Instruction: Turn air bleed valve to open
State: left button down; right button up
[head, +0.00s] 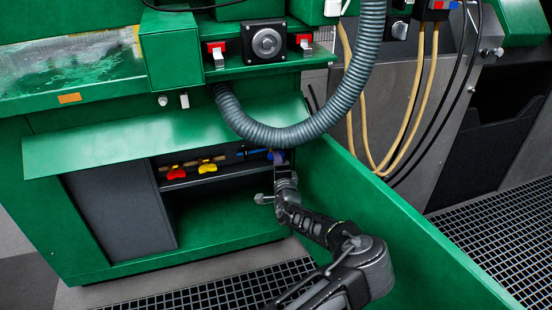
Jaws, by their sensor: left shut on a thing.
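Inside the open green cabinet is a row of valves with a red handle (176,174), a yellow handle (207,167) and a blue handle (254,152) at the right end. No readable label tells which one is the air bleed valve. My left gripper (279,158) reaches into the right side of the cabinet opening, at the blue handle, and is shut on it. The fingertips are small and dark here, and the handle's exact angle is partly hidden. My right gripper is not in view.
A green flap (165,140) juts out above the valves. A green panel (390,230) stands close to the right of my arm. A thick grey hose (300,135) hangs in front. A dark grey box (120,210) fills the cabinet's left; a grated floor (215,295) lies below.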

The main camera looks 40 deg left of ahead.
pick_arm(q)
jog(key=shift+f, duration=0.1)
jog(key=n+b, duration=0.3)
jog(key=n, duration=0.1)
jog(key=shift+n, duration=0.3)
dwell(0.4)
